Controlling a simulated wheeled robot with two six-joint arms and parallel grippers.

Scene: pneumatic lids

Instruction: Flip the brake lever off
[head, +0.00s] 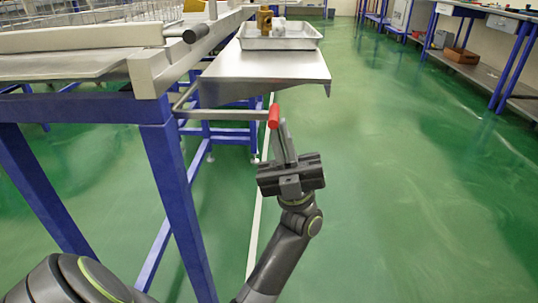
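The brake lever is a grey metal rod (222,115) with a red grip (273,116) at its right end. It sticks out to the right, roughly level, from below the steel table on the blue frame.
A steel side shelf (265,68) with a metal tray (278,44) lies just above the lever. A blue table leg (180,200) stands left of my arm. The green floor (420,200) to the right is clear. Blue workbenches (510,60) stand at the far right.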

